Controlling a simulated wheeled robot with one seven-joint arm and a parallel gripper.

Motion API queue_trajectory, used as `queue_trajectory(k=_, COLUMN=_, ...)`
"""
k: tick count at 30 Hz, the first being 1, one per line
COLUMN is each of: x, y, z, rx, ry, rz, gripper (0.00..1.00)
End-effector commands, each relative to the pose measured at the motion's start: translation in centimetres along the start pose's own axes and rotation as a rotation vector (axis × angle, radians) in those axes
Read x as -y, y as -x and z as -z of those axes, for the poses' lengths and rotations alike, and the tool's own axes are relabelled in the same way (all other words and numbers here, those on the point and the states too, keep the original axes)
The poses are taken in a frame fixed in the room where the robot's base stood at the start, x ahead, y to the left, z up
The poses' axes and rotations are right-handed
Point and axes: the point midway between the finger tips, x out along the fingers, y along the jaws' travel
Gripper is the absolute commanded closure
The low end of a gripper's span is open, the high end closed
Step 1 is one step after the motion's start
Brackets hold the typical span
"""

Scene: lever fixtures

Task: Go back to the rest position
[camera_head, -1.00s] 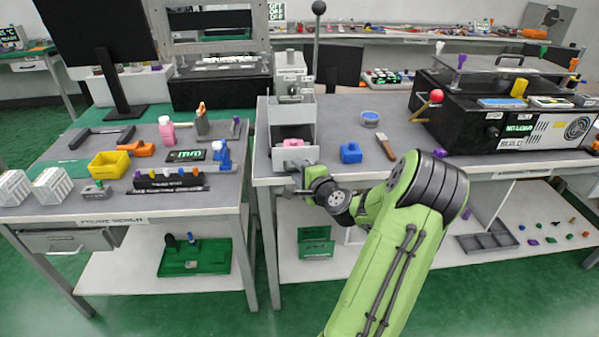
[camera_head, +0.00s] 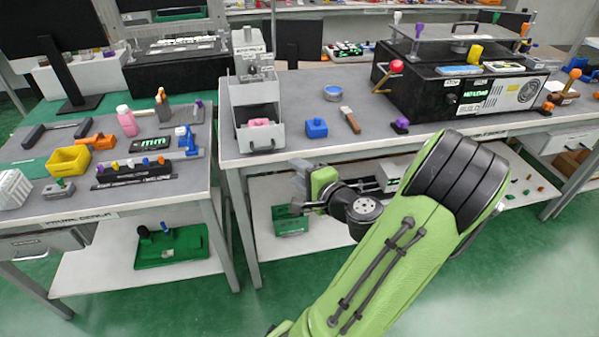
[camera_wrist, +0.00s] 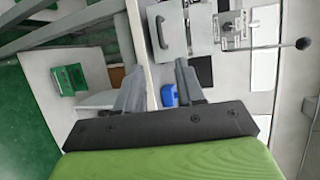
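My gripper (camera_head: 299,187) hangs in front of the middle bench's front edge, below the level of the top, at the end of my green arm. In the wrist view its two grey fingers (camera_wrist: 158,80) stand apart with nothing held between them. The grey press fixture (camera_head: 250,88) stands on the bench, up and left of my gripper, apart from it. A pink block (camera_head: 259,122) sits in the press. The press's lever with a dark ball (camera_wrist: 303,43) shows at the right of the wrist view.
The middle bench top (camera_head: 290,140) has a free front strip. A blue block (camera_head: 316,128), a brush (camera_head: 350,119) and a black machine with a red-knobbed lever (camera_head: 396,66) stand on it. The left bench holds a yellow bin (camera_head: 68,160). A green tray (camera_head: 290,220) lies on the shelf below.

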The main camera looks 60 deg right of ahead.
Motion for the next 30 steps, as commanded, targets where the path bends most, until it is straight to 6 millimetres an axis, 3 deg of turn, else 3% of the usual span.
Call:
queue_trajectory(k=17, x=0.0, y=0.0, z=0.0, rx=0.001, ry=0.000, rz=0.000, gripper=0.62)
queue_trajectory(k=20, x=-0.1, y=-0.4, z=-1.0, rx=0.032, ry=0.028, rz=-0.019, gripper=0.62)
queue_trajectory(k=23, x=-0.6, y=-1.9, z=-5.2, rx=0.155, ry=0.150, rz=-0.101, gripper=0.62)
queue_trajectory(k=26, x=-1.9, y=-2.8, z=-11.7, rx=0.351, ry=0.360, rz=-0.230, gripper=0.62)
queue_trajectory(k=30, x=-3.9, y=-1.4, z=-19.5, rx=0.602, ry=0.695, rz=-0.396, gripper=0.62)
